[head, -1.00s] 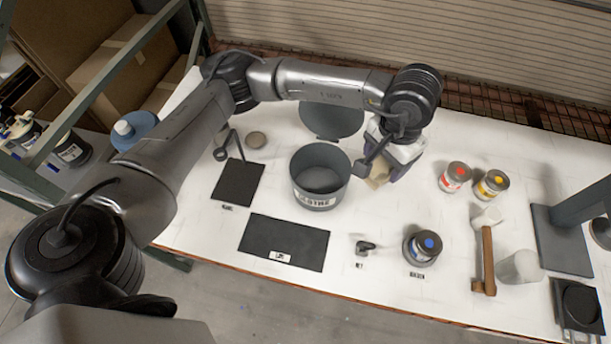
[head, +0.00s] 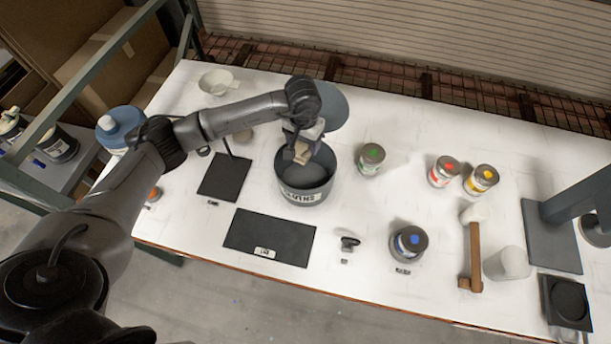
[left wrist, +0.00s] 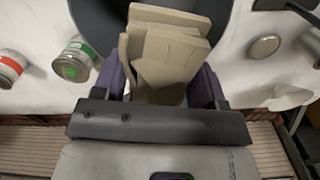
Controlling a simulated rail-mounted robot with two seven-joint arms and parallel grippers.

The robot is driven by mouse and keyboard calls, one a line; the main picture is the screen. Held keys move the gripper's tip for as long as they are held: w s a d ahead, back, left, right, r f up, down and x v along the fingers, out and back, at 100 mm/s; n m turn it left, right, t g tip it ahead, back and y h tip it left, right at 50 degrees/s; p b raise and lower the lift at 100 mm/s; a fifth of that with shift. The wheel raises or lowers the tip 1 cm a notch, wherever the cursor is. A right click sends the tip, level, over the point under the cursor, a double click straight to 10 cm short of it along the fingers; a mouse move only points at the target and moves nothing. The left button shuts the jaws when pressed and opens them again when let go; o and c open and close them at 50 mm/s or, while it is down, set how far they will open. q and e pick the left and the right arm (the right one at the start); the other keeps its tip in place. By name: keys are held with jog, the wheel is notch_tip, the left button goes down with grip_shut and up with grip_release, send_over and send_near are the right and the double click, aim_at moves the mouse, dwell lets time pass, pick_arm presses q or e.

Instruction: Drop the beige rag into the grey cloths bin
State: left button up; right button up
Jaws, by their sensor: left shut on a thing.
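The beige rag (left wrist: 165,58) is folded and held between the fingers of my left gripper (left wrist: 165,85) in the left wrist view. In the head view the rag (head: 303,153) shows as a small beige patch below my left gripper (head: 302,150). The grey cloths bin (head: 306,190) is a round open bin with a white label on its front. My left gripper is over the back left part of its opening, and the rag appears above the bin's inside. The dark bin also shows behind the rag in the left wrist view. My right gripper is not in view.
A green-marked can (head: 371,159) stands just right of the bin. Red-marked (head: 444,171) and yellow-marked (head: 481,180) cans, a blue-marked can (head: 408,243) and a mallet (head: 473,250) are farther right. A dark mat (head: 270,238) lies in front. A round grey lid (head: 332,108) is behind the bin.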

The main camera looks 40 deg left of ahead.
pick_arm(q)
jog(key=shift+f+b, duration=0.8)
jog(key=shift+f, duration=1.75)
jog(key=o, duration=0.9)
jog(key=shift+r, duration=0.15)
notch_tip(320, 180, up, 14)
jog(key=shift+f+b, duration=0.2)
jog(key=shift+b, duration=0.65)
